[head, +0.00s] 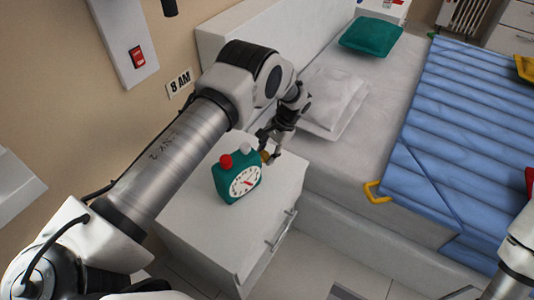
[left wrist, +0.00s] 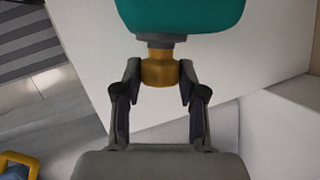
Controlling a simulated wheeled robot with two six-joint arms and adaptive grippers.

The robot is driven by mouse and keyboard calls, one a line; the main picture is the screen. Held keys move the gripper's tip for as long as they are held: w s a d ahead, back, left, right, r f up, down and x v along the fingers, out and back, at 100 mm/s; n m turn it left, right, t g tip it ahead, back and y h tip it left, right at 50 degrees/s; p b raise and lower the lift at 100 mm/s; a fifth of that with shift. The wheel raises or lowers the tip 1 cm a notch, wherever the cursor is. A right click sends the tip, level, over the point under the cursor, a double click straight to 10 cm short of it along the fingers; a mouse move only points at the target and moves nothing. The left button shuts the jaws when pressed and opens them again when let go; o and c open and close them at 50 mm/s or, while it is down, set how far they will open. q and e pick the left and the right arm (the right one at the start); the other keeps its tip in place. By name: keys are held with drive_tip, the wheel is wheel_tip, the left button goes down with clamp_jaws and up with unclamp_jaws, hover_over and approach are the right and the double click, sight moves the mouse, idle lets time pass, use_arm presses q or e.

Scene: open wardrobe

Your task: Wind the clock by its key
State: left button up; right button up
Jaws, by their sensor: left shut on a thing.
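The green clock (head: 236,180) stands upright on the white nightstand, its white dial facing the front, with a red knob and a white knob on top. It also shows in the left wrist view (left wrist: 180,14). The brass-coloured key (left wrist: 160,68) sticks out from the clock's side on a grey collar. My left gripper (head: 269,154) is at the right side of the clock. In the left wrist view its two fingers (left wrist: 159,84) are on either side of the key and shut on it. My right gripper is not in view; only part of my right arm shows at the right edge.
The white nightstand (head: 190,222) has free room around the clock. The bed, with a white pillow (head: 328,100), a green pillow (head: 370,37) and a blue blanket (head: 455,120), is beside it. A yellow handle (head: 376,193) is at the bedside.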

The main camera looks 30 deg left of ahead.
use_arm(q)
drive_tip(key=shift+a+f+m+g+h+b, duration=0.1)
drive_tip(key=shift+f+m+g+h+b, duration=0.1)
drive_tip(key=shift+h+b, duration=0.4)
drive_tip(key=shift+a+f+m+g+h+b, duration=0.1)
drive_tip(key=shift+g+h+b, duration=0.1)
drive_tip(key=shift+h+b, duration=0.35)
drive_tip(key=h+b, duration=0.1)
drive_tip(key=b, duration=0.1)
drive_tip(key=shift+a+f+g+h+b, duration=0.1)
drive_tip(key=shift+g+h+b, duration=0.25)
drive_tip(key=shift+g, duration=0.05)
drive_tip(key=shift+w+r+m+g+h+b, duration=0.15)
drive_tip(key=shift+m+g+h+b, duration=0.25)
drive_tip(key=shift+h+b, duration=0.6)
drive_tip(key=shift+r, duration=0.1)
drive_tip(key=o, duration=1.1)
drive_tip(key=shift+a, duration=0.1)
drive_tip(key=shift+o, duration=0.2)
drive_tip(key=shift+r, duration=0.15)
